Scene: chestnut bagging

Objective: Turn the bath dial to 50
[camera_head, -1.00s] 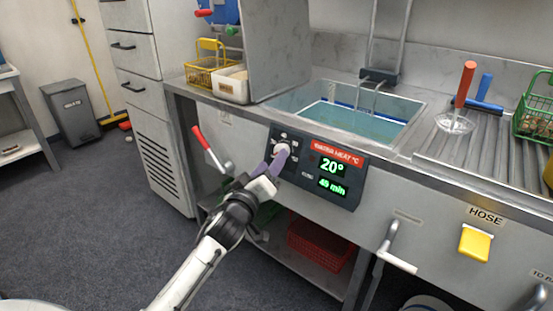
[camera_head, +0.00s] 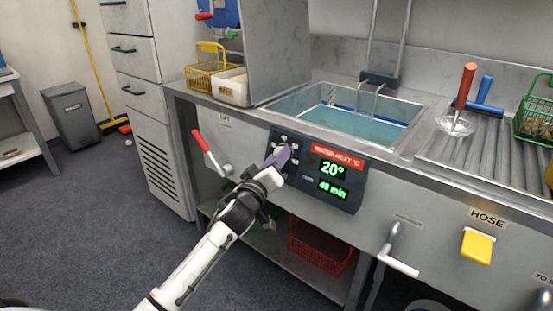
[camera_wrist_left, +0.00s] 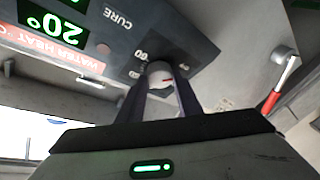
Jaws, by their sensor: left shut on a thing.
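The dark control panel (camera_head: 344,198) on the sink's front reads 20° under "WATER HEAT °C", with a green minutes readout below. My left gripper (camera_head: 281,156), with purple fingers, is at the dial on the panel's left part and largely hides it in the head view. In the left wrist view, the white dial (camera_wrist_left: 160,71) with a red mark sits between the fingertips, which are shut on it. Small number labels surround it, and "CURE" is printed nearby. The 20° readout (camera_wrist_left: 55,22) also shows there, upside down. My right gripper is not in view.
The water-filled sink (camera_head: 345,120) is above the panel. A red-handled lever (camera_head: 207,148) is left of the panel, close to my left arm. A white-handled lever (camera_head: 400,265) and a yellow hose button (camera_head: 477,246) are to the right. A red crate (camera_head: 318,248) sits below.

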